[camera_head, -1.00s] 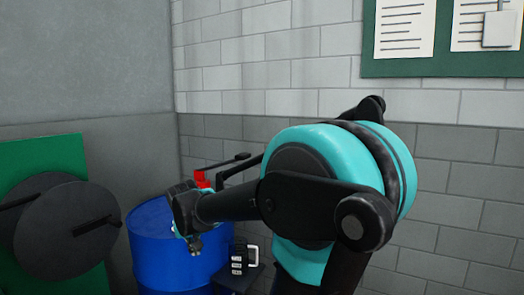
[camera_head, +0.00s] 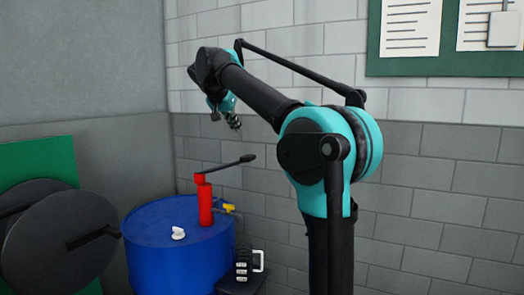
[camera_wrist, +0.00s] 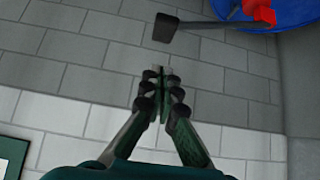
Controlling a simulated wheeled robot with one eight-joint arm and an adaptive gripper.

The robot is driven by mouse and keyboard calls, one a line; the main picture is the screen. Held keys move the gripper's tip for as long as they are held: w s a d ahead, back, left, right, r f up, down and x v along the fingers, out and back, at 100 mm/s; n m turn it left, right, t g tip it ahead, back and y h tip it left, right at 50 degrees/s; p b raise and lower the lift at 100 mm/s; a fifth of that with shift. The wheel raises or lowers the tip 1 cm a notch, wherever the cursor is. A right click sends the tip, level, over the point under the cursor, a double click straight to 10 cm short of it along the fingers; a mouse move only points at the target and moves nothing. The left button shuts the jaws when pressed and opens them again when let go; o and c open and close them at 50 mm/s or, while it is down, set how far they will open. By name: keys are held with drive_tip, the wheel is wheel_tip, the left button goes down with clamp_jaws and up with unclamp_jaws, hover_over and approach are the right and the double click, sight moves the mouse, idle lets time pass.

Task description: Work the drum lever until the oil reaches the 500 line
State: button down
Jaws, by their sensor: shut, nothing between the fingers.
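A blue drum (camera_head: 165,245) stands in the wall corner with a red pump (camera_head: 205,205) upright on its lid. The black drum lever (camera_head: 225,167) runs from the pump's top rightward and slightly up to a thick dark grip. In the wrist view the lever (camera_wrist: 205,24) shows at the top, its grip end apart from my fingers. My gripper (camera_head: 235,123) is shut and empty, in the air above the lever; its fingers also fill the middle of the wrist view (camera_wrist: 162,82). The oil and the 500 line cannot be made out.
A yellow spout (camera_head: 229,208) sits right of the pump, and a white cap (camera_head: 178,233) lies on the lid. A dark object with pale marks and a white handle (camera_head: 258,260) stands on a black stand (camera_head: 240,284). Grey discs (camera_head: 62,235) stand at left before a green panel.

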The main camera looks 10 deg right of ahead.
drive_tip(key=shift+w+d+r, duration=0.1)
drive_tip(key=shift+d+r, duration=0.15)
drive_tip(key=shift+r, duration=0.15)
hover_over(250, 155)
drive_tip(key=s+a, duration=0.2)
drive_tip(key=s, duration=0.1)
drive_tip(key=f, duration=0.7)
drive_tip(key=shift+w+d, duration=0.15)
drive_tip(key=shift+d, duration=0.05)
wheel_tip(250, 155, down, 3)
drive_tip(key=shift+f, duration=0.15)
drive_tip(key=shift+a+f, duration=0.1)
drive_tip(key=shift+f, duration=0.35)
